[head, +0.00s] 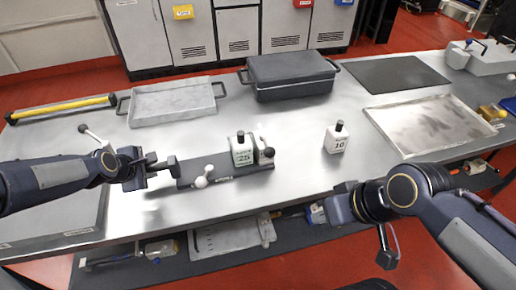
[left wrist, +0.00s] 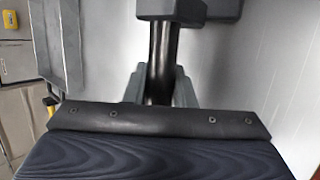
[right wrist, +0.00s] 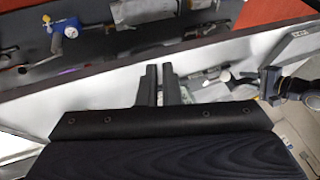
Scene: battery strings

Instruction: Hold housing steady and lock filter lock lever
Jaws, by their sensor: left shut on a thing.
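The housing (head: 214,179) is a dark grey base on the table. A white filter block marked 25 (head: 242,152) stands upright in it. A lever with a white ball knob (head: 202,182) is at its front, and a dark round knob is at its right end. My left gripper (head: 160,168) is at the housing's left end. In the left wrist view its fingers are shut around a black round handle (left wrist: 160,65) attached to a dark grey part. My right gripper (head: 336,207) hangs near the table's front edge. Its fingers (right wrist: 161,85) show a narrow gap with nothing between them.
A second white block marked 10 (head: 336,140) stands right of the housing. Behind are a grey tray (head: 172,101), a dark lidded bin (head: 290,78) and a black mat (head: 398,73). A shallow metal tray (head: 428,122) lies right. The table between housing and right gripper is clear.

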